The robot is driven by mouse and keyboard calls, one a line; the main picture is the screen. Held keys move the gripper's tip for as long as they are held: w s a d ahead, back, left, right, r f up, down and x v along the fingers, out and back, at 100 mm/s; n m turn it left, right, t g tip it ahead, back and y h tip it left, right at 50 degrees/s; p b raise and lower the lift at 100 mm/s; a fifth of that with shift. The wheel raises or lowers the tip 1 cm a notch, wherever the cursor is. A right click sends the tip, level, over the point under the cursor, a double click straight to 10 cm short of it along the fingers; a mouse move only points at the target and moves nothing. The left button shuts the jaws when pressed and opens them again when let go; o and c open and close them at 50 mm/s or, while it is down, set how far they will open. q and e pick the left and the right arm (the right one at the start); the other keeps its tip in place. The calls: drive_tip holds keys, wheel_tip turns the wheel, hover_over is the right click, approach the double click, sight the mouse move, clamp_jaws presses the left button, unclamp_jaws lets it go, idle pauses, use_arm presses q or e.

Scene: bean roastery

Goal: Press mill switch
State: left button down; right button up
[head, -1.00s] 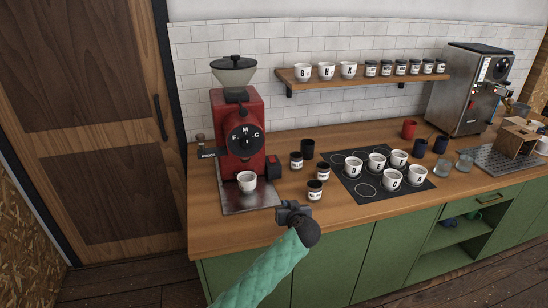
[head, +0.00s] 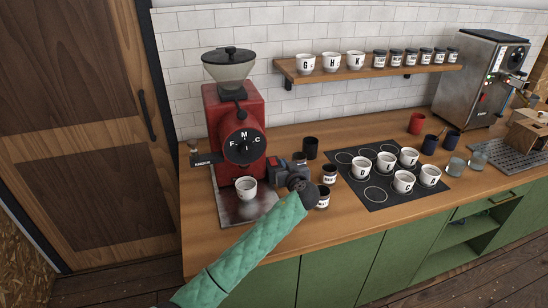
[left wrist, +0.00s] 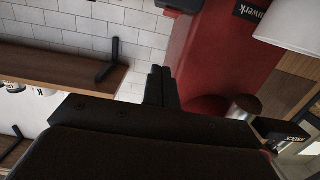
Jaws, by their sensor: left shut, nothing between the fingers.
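The red mill (head: 216,115) stands on the counter at the left in the head view, with a grey hopper on top and a round black dial marked F, M, C. A dark box at the mill's lower right side is largely hidden behind my left gripper (head: 279,164), so I cannot make out a switch on it. My left gripper is empty, its fingers shut, beside the mill's right side. In the left wrist view the closed fingertips (left wrist: 160,72) are close to the red mill body (left wrist: 210,55); I cannot tell whether they touch. My right gripper is not in view.
A white cup (head: 246,188) stands on the mill's metal tray (head: 236,211). Labelled jars (head: 323,198) and a black cup (head: 310,148) stand right of my gripper. A black mat (head: 375,194) holds several lettered cups. A wall shelf (head: 372,71) hangs behind.

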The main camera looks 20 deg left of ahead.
use_arm(q)
hover_over(276, 164)
drive_tip(key=shift+f+p, duration=0.45)
drive_tip(key=shift+f, duration=0.05)
wheel_tip(276, 164, down, 2)
drive_tip(key=shift+a+f, duration=0.1)
drive_tip(key=shift+f, duration=0.15)
drive_tip(key=shift+w+f, duration=0.1)
drive_tip(key=shift+f, duration=0.65)
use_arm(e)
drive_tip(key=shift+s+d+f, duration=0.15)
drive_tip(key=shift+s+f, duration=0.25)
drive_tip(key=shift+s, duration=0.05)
use_arm(q)
drive_tip(key=shift+f, duration=0.1)
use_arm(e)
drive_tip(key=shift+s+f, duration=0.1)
